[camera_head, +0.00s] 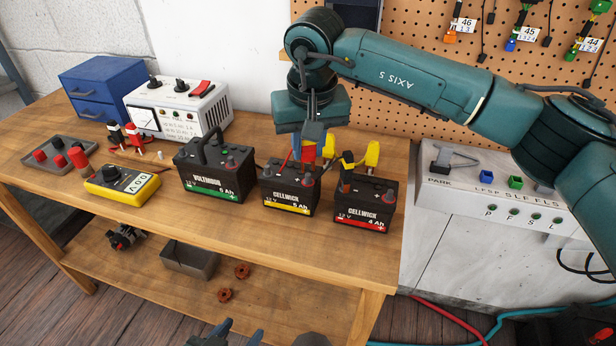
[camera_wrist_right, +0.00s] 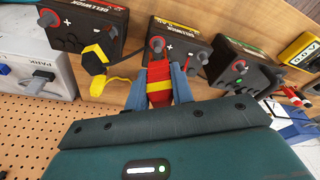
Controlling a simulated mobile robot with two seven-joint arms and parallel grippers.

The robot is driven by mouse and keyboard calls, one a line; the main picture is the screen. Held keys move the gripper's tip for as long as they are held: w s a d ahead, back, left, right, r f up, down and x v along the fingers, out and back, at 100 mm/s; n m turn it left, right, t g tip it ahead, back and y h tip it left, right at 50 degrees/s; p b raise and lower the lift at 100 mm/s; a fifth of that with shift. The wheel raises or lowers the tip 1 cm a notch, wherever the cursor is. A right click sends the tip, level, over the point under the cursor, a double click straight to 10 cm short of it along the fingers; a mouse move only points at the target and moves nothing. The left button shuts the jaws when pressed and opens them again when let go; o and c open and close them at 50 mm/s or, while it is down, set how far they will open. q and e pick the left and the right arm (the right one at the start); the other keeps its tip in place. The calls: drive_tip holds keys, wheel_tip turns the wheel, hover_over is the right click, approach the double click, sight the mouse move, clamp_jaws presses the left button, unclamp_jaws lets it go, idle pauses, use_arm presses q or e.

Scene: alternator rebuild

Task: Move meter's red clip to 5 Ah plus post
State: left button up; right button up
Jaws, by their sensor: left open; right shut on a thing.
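The 5 Ah battery (camera_head: 290,196), with a yellow label, stands between the other two batteries; it also shows in the right wrist view (camera_wrist_right: 182,38). Its red plus post (camera_wrist_right: 156,43) is beside a plus mark. My right gripper (camera_head: 311,142) is shut on the red clip (camera_wrist_right: 158,84), which has a yellow band. The clip points at the plus post, very close to it; I cannot tell whether they touch. The yellow meter (camera_head: 122,186) lies left of the batteries and reads 0.0 V. My left gripper (camera_head: 232,334) is open and empty at the bottom edge, partly cut off.
A black and yellow clip (camera_wrist_right: 97,55) is at the 4 Ah battery. A white power unit (camera_head: 178,108) and a grey tray (camera_head: 33,160) are further left. The bench front is clear.

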drive_tip(key=shift+s+b+x, duration=0.25)
drive_tip(key=shift+b+x, duration=0.65)
drive_tip(key=shift+x, duration=0.3)
drive_tip(key=o, duration=0.8)
drive_tip(key=p+v, duration=0.1)
drive_tip(key=v, duration=0.1)
drive_tip(key=w+p+v, duration=0.1)
drive_tip(key=p+v, duration=0.1)
drive_tip(key=v, duration=0.1)
drive_tip(key=p+v, duration=0.2)
drive_tip(key=v, duration=0.1)
drive_tip(key=shift+w+a+r, duration=0.15)
drive_tip(key=shift+w+r, duration=0.2)
drive_tip(key=shift+r, duration=0.05)
drive_tip(key=shift+f, duration=0.1)
